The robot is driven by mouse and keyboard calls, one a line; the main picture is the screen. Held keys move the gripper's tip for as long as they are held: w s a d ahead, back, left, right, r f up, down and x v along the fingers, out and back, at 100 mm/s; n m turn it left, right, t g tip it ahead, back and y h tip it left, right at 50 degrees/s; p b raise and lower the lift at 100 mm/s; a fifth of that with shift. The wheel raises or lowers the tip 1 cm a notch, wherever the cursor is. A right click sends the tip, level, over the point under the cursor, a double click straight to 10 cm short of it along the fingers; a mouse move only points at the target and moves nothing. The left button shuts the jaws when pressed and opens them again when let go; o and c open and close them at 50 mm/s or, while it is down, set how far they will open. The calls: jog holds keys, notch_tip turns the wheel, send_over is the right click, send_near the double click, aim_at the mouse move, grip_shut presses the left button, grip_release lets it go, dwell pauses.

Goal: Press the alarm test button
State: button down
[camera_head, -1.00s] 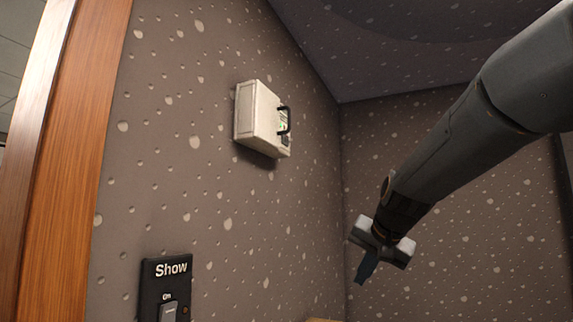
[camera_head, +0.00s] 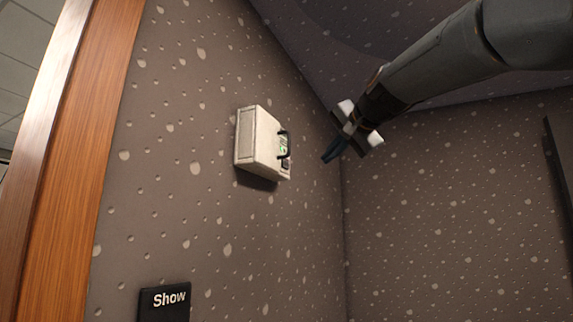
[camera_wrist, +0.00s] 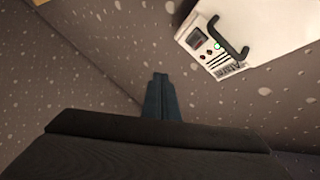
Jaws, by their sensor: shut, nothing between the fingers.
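A cream alarm box (camera_head: 258,147) is mounted on the left wall in the head view, with a dark handle-like bar and a small green area on its front face. The wrist view shows the box (camera_wrist: 265,30) at the upper right, with a dark screen, a green-lit spot, small buttons and a black bar across its face. Which button is the test button is too small to tell. My gripper (camera_head: 327,157) is shut and empty, to the right of the box and apart from it. Its fingertips (camera_wrist: 160,78) point below and left of the box in the wrist view.
A black panel labelled "Show" (camera_head: 164,303) is on the wall below the box. A wooden frame (camera_head: 75,160) runs along the left edge. The walls meet in a corner behind my gripper. The space between gripper and box is clear.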

jog(key=p, duration=0.4)
send_near(289, 167)
jog(key=w+d, duration=0.1)
jog(key=w, duration=0.2)
jog(key=shift+w+a+f+p, duration=0.3)
jog(key=shift+a+p, duration=0.15)
jog(key=shift+a, duration=0.05)
jog(key=shift+w+a+f+p, duration=0.3)
jog(key=shift+a+p, duration=0.1)
jog(key=shift+a, duration=0.05)
jog(key=shift+a, duration=0.1)
dwell(1.1)
jog(key=shift+w+a+p, duration=0.2)
jog(key=shift+a+p, duration=0.1)
jog(key=shift+p, duration=0.05)
jog(key=shift+w+a+p, duration=0.1)
jog(key=shift+a+p, duration=0.25)
dwell(0.5)
jog(key=shift+d, duration=0.1)
jog(key=shift+s+d+b, duration=0.25)
jog(key=shift+d+b, duration=0.35)
jog(key=shift+b, duration=0.05)
jog(key=shift+d, duration=0.1)
